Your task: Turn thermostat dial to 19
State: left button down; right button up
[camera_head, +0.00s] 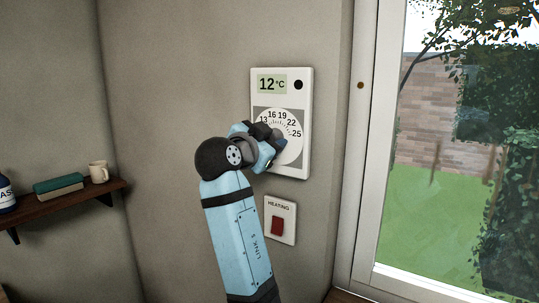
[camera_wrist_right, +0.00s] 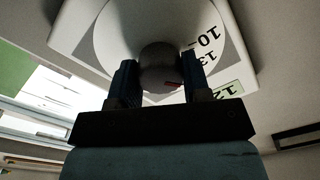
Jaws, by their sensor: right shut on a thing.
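The white thermostat (camera_head: 303,172) is on the wall in the head view, and its display (camera_head: 272,84) reads 12 °C. Its round dial scale (camera_head: 295,151) shows 13, 16, 19, 22 and 25. My right gripper (camera_head: 280,140) is at the middle of the dial and hides part of it. In the right wrist view, the fingers of my right gripper (camera_wrist_right: 158,85) are shut on the grey dial knob (camera_wrist_right: 158,62), one on each side. My left gripper is out of view.
A white heating switch (camera_head: 280,220) with a red rocker is below the thermostat, close to my right arm. A window (camera_head: 362,150) is at the right. A wooden shelf (camera_head: 70,205) with a mug (camera_head: 98,172), books (camera_head: 58,186) and a bottle (camera_head: 5,193) is at the left.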

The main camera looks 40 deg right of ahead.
jog(key=f+m+b, duration=0.1)
jog(key=b, duration=0.2)
jog(key=shift+m, duration=0.4)
jog(key=shift+m+b, duration=0.5)
jog(key=shift+b, duration=0.15)
jog(key=shift+m+b, duration=0.9)
jog(key=shift+b, duration=0.25)
jog(key=m+b, duration=0.3)
jog(key=shift+r, duration=0.2)
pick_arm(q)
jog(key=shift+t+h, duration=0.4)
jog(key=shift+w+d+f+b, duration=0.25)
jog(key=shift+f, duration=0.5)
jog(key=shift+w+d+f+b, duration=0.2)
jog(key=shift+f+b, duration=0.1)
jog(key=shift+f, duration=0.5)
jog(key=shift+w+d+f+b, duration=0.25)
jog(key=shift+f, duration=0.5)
pick_arm(e)
jog(key=shift+r+m, duration=0.1)
jog(key=shift+m, duration=0.8)
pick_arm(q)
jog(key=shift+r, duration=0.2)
pick_arm(e)
jog(key=shift+r, duration=0.1)
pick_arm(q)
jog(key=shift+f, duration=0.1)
pick_arm(e)
jog(key=o, duration=0.9)
